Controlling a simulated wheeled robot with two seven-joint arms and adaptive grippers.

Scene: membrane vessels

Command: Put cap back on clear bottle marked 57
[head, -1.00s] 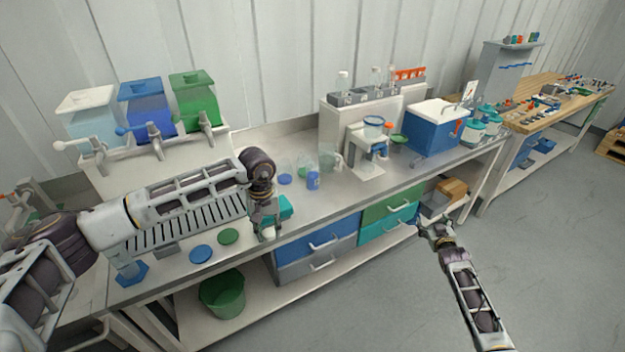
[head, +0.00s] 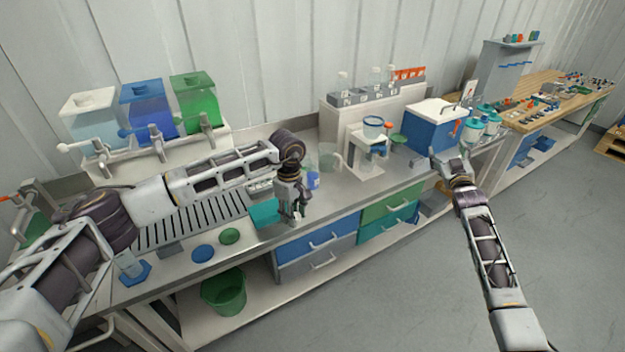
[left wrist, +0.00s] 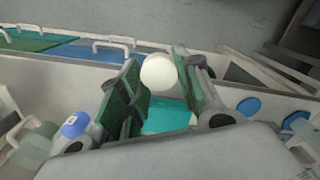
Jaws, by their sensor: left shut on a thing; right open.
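My left gripper (head: 292,212) is shut on a white round cap (left wrist: 158,72), held between its green-padded fingers in the left wrist view. It hangs near the bench's front edge, by the teal mat (head: 264,213). Small clear bottles with pale tops, such as one (head: 343,82) and another (head: 376,77), stand on the grey rack (head: 356,99) at the back. Their labels are too small to read, so I cannot tell which is marked 57. My right gripper (head: 448,155) is open and empty, in front of the blue cooler box.
A blue-capped container (left wrist: 75,125) and a clear beaker (head: 329,157) stand near my left gripper. A white stand (head: 366,150) and the blue cooler box (head: 433,130) are further right. Blue (head: 203,252) and green (head: 229,236) discs lie on the bench's front left.

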